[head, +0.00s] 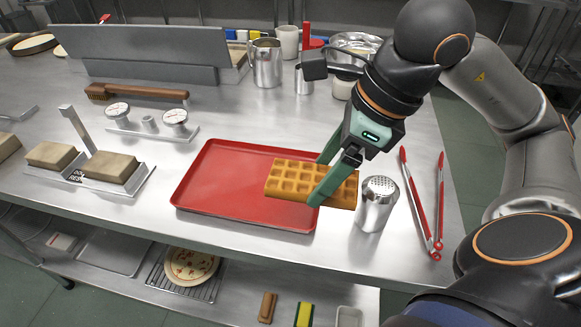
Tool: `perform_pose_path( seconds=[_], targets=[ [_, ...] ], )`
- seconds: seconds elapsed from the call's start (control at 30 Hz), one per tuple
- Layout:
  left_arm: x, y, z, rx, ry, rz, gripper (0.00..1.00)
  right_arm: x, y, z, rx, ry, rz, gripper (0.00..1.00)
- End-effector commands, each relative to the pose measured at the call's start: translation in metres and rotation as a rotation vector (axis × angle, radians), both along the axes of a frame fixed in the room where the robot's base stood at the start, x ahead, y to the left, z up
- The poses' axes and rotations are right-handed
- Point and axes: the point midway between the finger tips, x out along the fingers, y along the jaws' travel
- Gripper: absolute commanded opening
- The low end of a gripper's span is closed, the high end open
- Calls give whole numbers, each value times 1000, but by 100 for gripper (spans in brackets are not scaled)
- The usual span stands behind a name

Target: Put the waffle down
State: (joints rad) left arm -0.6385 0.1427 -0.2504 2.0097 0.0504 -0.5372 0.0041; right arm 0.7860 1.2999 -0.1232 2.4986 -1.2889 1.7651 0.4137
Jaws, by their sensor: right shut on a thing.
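A golden rectangular waffle (290,178) shows in the head view over the right part of a red tray (215,190). Its right end extends past the tray's right rim. My right gripper (322,180) has its green fingers on either side of the waffle and is shut on it. I cannot tell whether the waffle touches the tray or hangs just above it. The rest of the tray is bare. My left gripper is not in view.
A metal shaker (376,204) stands close to the waffle's right end. Red-handled tongs (420,205) lie farther right. Dough scrapers or blocks (110,167) on a metal holder, dial gauges (174,117) and a brush (137,93) are left of the tray. A metal pitcher (266,62) stands behind it.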

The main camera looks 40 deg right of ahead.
Motion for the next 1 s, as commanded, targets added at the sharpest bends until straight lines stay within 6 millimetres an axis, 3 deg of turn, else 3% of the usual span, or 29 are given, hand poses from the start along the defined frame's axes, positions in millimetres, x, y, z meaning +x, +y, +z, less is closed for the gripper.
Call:
perform_pose_path(
  seconds=[0.13, 0.3, 0.5, 0.83, 1.0],
  targets=[
    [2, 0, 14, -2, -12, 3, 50, 16, -5, -6, 0, 8, -2, 46],
    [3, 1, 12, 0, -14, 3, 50, 59, -16, -27, 6, 5, -2, 46],
    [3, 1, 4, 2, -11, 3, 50, 87, -25, -65, 3, 5, -2, 46],
    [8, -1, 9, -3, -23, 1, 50, 108, -31, -92, 1, 2, 0, 46],
    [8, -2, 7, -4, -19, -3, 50, 107, -30, -114, 0, 3, 1, 46]
  ],
)
